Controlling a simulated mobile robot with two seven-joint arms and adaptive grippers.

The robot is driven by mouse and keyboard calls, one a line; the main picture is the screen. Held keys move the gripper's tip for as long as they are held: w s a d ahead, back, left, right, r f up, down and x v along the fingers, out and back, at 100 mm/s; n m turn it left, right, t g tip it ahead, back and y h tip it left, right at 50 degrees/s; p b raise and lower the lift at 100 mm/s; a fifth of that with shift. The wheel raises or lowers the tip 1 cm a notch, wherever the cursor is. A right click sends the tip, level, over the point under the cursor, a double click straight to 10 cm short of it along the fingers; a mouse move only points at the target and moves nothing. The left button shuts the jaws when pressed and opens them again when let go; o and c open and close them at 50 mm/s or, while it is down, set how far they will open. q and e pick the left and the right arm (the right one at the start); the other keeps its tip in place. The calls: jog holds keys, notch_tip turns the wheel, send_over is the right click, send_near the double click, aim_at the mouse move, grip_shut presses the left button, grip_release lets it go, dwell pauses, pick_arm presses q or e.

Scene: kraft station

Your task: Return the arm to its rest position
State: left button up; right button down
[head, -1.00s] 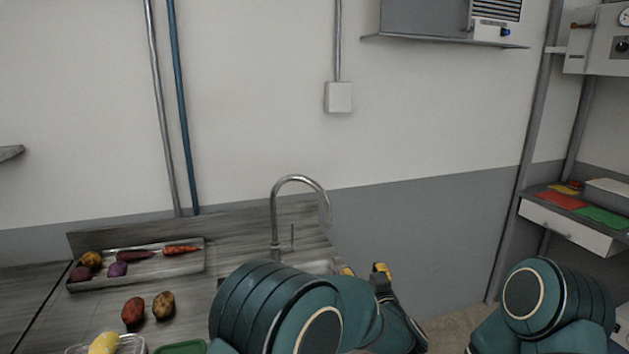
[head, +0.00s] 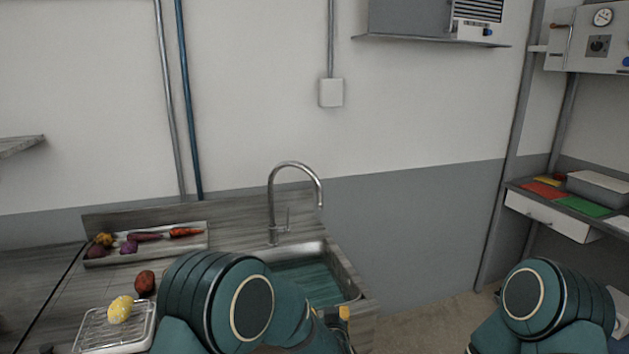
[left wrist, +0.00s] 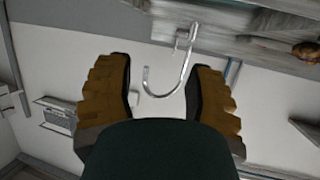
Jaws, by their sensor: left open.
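My left arm (head: 235,300) comes in low in the head view, bent in front of the counter and sink. Only a small yellow-tipped part of my left gripper (head: 338,313) shows beside the sink's front edge; the rest is hidden behind the arm. In the left wrist view my left gripper (left wrist: 156,82) has its two brown-padded fingers spread, with nothing held between them. The sink tap (left wrist: 184,58) shows beyond the fingers there. My right arm (head: 555,305) is at the lower right, and its gripper is out of the picture.
The sink (head: 300,275) with its tall tap (head: 272,205) lies beyond my left arm. A tray (head: 195,243) of vegetables, a red potato (head: 145,283) and a wire rack (head: 90,335) with a yellow item (head: 120,309) are on the counter at left. A shelf (head: 550,210) stands at right.

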pick_arm(q)
jog(key=s+a+f+g+h, duration=0.3)
jog(key=s+a+f+g, duration=0.55)
jog(key=s+f, duration=0.65)
jog(key=s+a+f+g+h, duration=0.1)
jog(key=s+a+f+g, duration=0.1)
jog(key=s, duration=0.5)
jog(key=s+a+f+g+h, duration=0.1)
jog(key=s+a+f+g, duration=0.1)
jog(key=s, duration=0.6)
jog(key=shift+a+f+n+b, duration=0.3)
jog(key=shift+f+n+b, duration=0.05)
jog(key=shift+n+b, duration=0.05)
